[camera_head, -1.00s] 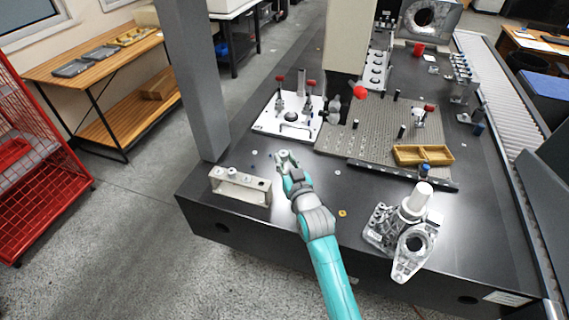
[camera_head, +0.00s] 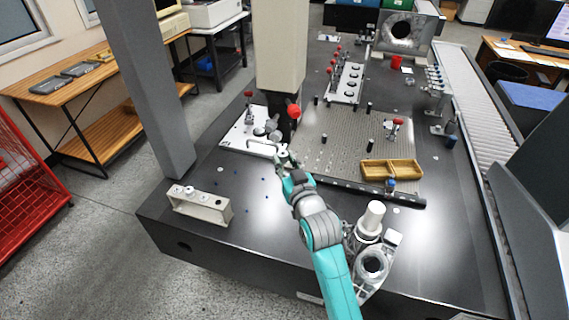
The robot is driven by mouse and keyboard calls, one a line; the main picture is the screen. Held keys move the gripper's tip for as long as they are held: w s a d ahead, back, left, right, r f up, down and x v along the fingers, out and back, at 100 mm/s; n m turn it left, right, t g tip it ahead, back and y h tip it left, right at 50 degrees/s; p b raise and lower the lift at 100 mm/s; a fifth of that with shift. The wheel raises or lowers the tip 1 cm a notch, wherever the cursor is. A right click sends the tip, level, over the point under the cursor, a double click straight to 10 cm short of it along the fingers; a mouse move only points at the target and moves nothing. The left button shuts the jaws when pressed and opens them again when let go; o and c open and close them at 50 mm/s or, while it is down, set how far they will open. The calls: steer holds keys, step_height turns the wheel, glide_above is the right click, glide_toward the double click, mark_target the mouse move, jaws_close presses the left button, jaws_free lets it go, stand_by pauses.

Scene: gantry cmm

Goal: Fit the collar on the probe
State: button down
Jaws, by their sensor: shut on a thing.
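The beige gantry column (camera_head: 281,45) comes down to a dark probe head (camera_head: 284,122). A red ball (camera_head: 293,112) shows at the front of this head. My gripper (camera_head: 281,153) is just below and in front of the head, close to it in the picture. I cannot tell whether they touch. The gripper is shut on a small pale piece, taken as the collar; its shape is mostly hidden by the fingers. A thin pale bent outline (camera_head: 261,143) shows left of the fingertips.
A metal rack (camera_head: 202,207) with white round parts stands at the front left. A white fixture plate (camera_head: 232,139) lies left of the head. A perforated plate (camera_head: 335,150) with a yellow tray (camera_head: 392,169) lies right. A white-post fixture (camera_head: 372,220) stands beside my arm.

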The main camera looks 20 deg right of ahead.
steer(key=shift+r, duration=1.65)
steer(key=shift+r, duration=0.3)
stand_by(0.6)
steer(key=c, duration=0.8)
jaws_free()
steer(key=shift+s, duration=0.1)
steer(key=s, duration=1.2)
steer(key=shift+w, duration=0.1)
